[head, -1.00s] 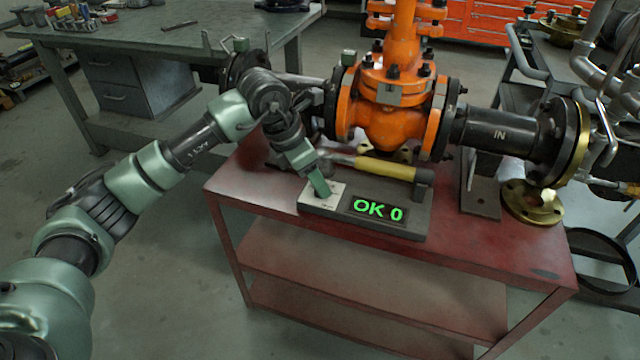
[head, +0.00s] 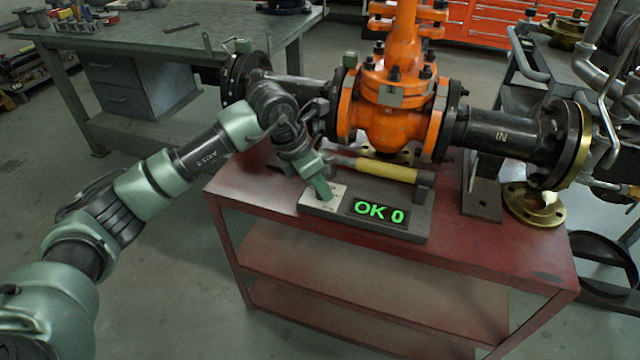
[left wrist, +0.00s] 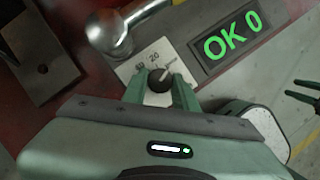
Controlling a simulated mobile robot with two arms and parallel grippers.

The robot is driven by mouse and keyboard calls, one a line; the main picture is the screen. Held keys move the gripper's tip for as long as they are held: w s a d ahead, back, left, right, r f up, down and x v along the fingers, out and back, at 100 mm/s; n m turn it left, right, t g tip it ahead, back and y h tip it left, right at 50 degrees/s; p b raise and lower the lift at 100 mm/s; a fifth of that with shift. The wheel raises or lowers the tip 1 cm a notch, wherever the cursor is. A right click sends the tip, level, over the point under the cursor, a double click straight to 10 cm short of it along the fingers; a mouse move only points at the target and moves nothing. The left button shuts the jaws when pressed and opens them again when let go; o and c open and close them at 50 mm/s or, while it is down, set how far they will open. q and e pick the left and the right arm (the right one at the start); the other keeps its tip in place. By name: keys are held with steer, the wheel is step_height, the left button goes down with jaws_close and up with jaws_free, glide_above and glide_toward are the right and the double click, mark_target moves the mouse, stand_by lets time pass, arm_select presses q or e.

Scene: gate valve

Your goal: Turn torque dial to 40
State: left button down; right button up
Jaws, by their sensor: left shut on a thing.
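The torque dial (left wrist: 159,86) is a small black knob with a pale pointer line on a light plate (left wrist: 172,60) in the left wrist view. The plate carries printed numbers, 20 among them, and the pointer aims up and right. My left gripper (left wrist: 160,90) is shut on the dial, one green finger on each side. In the head view the left gripper (head: 324,192) comes down onto the plate (head: 330,204) and hides the dial. The display (head: 378,212) beside it reads "OK 0" in green.
A torque wrench with a yellow handle (head: 385,170) lies just behind the display. The orange gate valve (head: 392,120) stands behind it on the red table (head: 480,250). A brass flange (head: 535,203) lies at the right.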

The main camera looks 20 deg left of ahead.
arm_select(q)
steer(key=n+t+y, duration=0.1)
steer(key=n, duration=0.3)
steer(key=shift+d, duration=0.15)
steer(key=shift+n+y, duration=0.5)
steer(key=shift+n, duration=0.4)
steer(key=shift+s+d+n+t+y, duration=0.1)
steer(key=shift+n+t+y, duration=0.25)
steer(key=shift+n, duration=1.05)
steer(key=n+y+b, duration=0.1)
steer(key=n, duration=0.2)
steer(key=shift+d+n+y, duration=0.1)
steer(key=shift+n+y, duration=0.2)
steer(key=shift+y, duration=0.05)
steer(key=n+y, duration=0.1)
steer(key=n, duration=0.1)
steer(key=shift+d+n, duration=0.1)
steer(key=shift+n, duration=0.2)
steer(key=shift+n+g+y, duration=0.4)
steer(key=shift+n+g, duration=0.25)
steer(key=shift+n, duration=0.55)
arm_select(e)
steer(key=shift+v, duration=1.95)
steer(key=shift+d, duration=0.1)
